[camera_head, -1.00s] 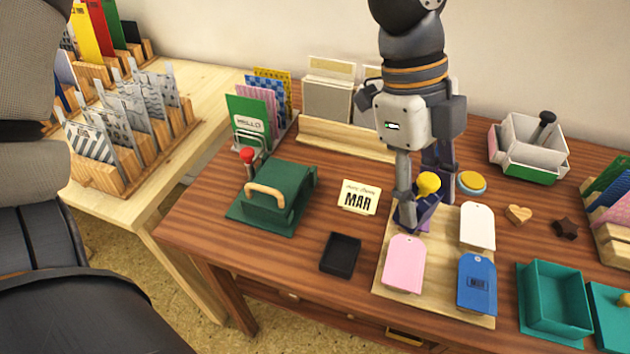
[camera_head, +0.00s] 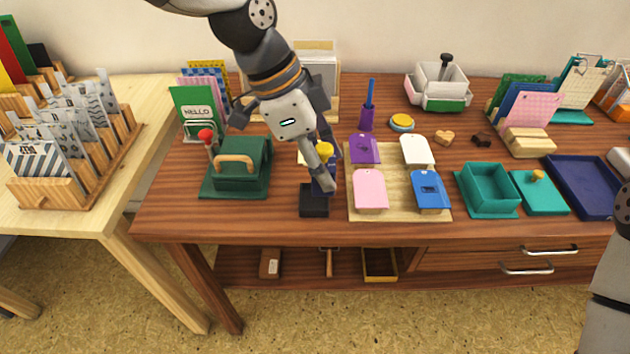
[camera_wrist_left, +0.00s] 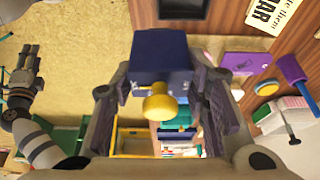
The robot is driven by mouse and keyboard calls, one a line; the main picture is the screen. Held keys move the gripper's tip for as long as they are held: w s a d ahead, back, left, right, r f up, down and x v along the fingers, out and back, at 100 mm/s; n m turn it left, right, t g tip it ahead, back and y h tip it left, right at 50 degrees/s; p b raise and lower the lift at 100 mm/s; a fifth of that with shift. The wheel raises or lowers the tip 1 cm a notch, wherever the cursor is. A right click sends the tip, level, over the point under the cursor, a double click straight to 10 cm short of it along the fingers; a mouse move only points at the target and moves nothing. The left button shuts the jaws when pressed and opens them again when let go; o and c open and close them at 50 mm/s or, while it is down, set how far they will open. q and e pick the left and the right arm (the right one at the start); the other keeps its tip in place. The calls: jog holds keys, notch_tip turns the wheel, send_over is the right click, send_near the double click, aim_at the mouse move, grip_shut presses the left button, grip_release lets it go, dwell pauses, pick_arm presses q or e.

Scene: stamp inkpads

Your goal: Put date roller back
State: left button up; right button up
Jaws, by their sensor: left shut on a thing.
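The date roller (camera_head: 325,150), a dark blue block with a yellow knob, is held in my left gripper (camera_head: 326,178). In the left wrist view the roller (camera_wrist_left: 160,55) sits between the fingers, knob toward the camera. A small black tray (camera_head: 314,209) lies on the table below the gripper; the roller is at its back edge in the head view. In the wrist view the tray (camera_wrist_left: 183,10) shows beyond the roller, apart from it in the picture. Whether they touch cannot be told. My right gripper (camera_wrist_left: 22,65) shows small at the wrist view's left; its jaws are unclear.
Right of the tray is a wooden board (camera_head: 399,208) with purple, white, pink and blue inkpads. A green box (camera_head: 237,168) with a wooden handle stands left. A purple stamp (camera_head: 367,118) stands behind the board. The MAR card is mostly hidden behind my left gripper.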

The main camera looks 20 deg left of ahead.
pick_arm(q)
jog(key=f, duration=0.1)
jog(key=w+a+f, duration=0.1)
jog(key=w+f, duration=0.1)
jog(key=shift+w+a+f, duration=0.1)
jog(key=shift+a+f, duration=0.3)
jog(key=shift+w+a+f+b, duration=0.1)
jog(key=shift+f+b, duration=0.15)
jog(key=shift+f, duration=0.65)
jog(key=shift+w+a+f+b, duration=0.1)
jog(key=shift+f+b, duration=0.1)
jog(key=shift+f, duration=0.7)
pick_arm(e)
jog(key=shift+s+f+g, duration=0.3)
jog(key=shift+s+f, duration=0.45)
jog(key=shift+s, duration=0.15)
pick_arm(q)
jog(key=shift+f, duration=0.15)
jog(key=o, duration=1.1)
jog(key=shift+o, duration=0.2)
